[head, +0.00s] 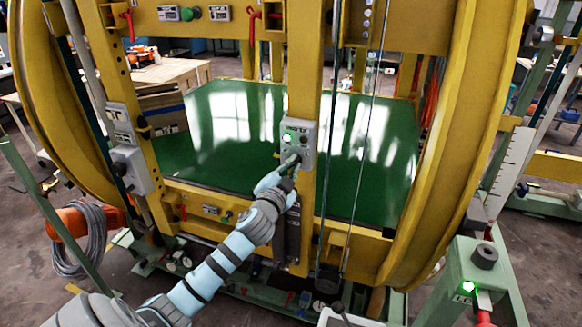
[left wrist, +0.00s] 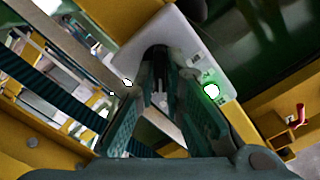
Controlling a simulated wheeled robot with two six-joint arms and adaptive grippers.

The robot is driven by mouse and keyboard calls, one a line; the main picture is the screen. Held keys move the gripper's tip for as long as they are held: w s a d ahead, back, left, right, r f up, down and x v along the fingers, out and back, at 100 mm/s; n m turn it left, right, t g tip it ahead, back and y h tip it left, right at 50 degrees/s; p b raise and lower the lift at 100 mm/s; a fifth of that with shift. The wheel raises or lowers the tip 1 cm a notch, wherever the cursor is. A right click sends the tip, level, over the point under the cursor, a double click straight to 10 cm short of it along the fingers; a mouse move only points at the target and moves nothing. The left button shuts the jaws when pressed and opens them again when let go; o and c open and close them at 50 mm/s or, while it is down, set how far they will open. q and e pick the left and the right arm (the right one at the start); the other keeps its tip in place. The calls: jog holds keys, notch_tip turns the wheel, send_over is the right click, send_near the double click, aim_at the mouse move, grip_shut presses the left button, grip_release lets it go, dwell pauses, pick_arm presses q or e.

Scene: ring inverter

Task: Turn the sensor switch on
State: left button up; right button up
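A grey control box (head: 302,122) is fixed to the yellow upright of the ring frame in the head view. A green light (head: 288,138) glows on its face. My left gripper (head: 289,163) reaches up to the lower part of the box and covers what is there. In the left wrist view, the pale box face (left wrist: 190,50) also shows the lit green light (left wrist: 211,90), right of the fingers. The left fingers (left wrist: 160,68) converge on a dark round knob (left wrist: 156,50) on the box. I cannot tell whether they touch it. My right gripper is not in view.
Yellow frame beams and a large curved ring (head: 470,90) surround the work area. A shiny green panel (head: 235,135) lies behind the upright. Two thin cables run just right of the box. A green post with a lit light (head: 468,286) stands at the lower right.

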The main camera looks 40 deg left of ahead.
pick_arm(q)
jog(key=o, duration=0.4)
jog(key=shift+c, duration=0.2)
jog(key=shift+s, duration=0.1)
jog(key=v, duration=1.2)
